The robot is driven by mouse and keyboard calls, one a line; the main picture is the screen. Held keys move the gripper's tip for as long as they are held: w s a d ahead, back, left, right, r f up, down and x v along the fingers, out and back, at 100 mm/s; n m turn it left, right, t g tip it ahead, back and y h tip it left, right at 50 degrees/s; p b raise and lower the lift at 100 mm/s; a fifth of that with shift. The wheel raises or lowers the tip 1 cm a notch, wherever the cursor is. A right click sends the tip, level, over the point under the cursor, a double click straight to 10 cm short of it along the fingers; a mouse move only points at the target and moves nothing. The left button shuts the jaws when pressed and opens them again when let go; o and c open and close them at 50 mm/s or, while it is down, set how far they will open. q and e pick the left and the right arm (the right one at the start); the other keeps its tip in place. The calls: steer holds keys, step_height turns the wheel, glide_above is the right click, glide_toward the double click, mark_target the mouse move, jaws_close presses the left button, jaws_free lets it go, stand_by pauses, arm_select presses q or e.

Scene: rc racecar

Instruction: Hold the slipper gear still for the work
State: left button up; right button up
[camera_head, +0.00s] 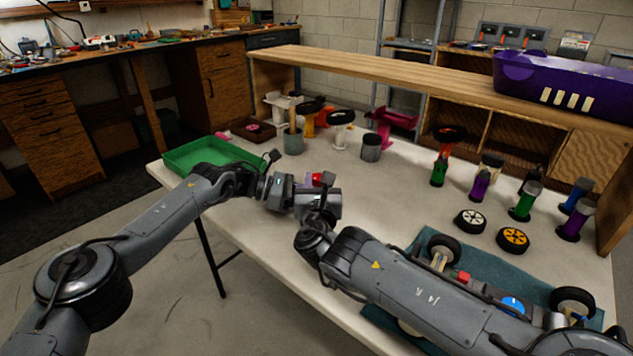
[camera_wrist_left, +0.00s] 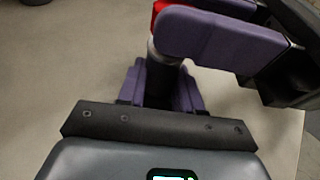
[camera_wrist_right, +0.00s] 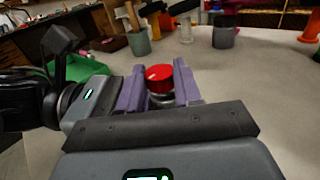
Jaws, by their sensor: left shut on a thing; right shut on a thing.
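The slipper gear appears as a small red round piece (camera_wrist_right: 159,76) on a silvery base, between the purple fingers of my right gripper (camera_wrist_right: 160,90) in the right wrist view. It also shows as a red spot in the head view (camera_head: 317,179). In the left wrist view my left gripper (camera_wrist_left: 160,84) is shut on a dark cylindrical part (camera_wrist_left: 159,76) below the red piece. A purple finger of the right gripper crosses above it there. Both grippers meet over the table, and the wrists hide most of the held parts in the head view.
A green tray (camera_head: 180,158) lies left on the white table (camera_head: 395,205). Grey cups, tools and coloured stands are behind. Two loose wheels (camera_head: 513,239) lie at right. The racecar (camera_head: 440,250) sits on a teal mat (camera_head: 418,243), partly under my right arm.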

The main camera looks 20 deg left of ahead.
arm_select(q)
steer(key=shift+a, duration=0.1)
arm_select(e)
steer(key=o, duration=1.1)
steer(key=shift+c, duration=0.2)
steer(key=shift+v, duration=6)
arm_select(q)
steer(key=o, duration=1)
steer(key=shift+o, duration=0.2)
steer(key=shift+a, duration=0.1)
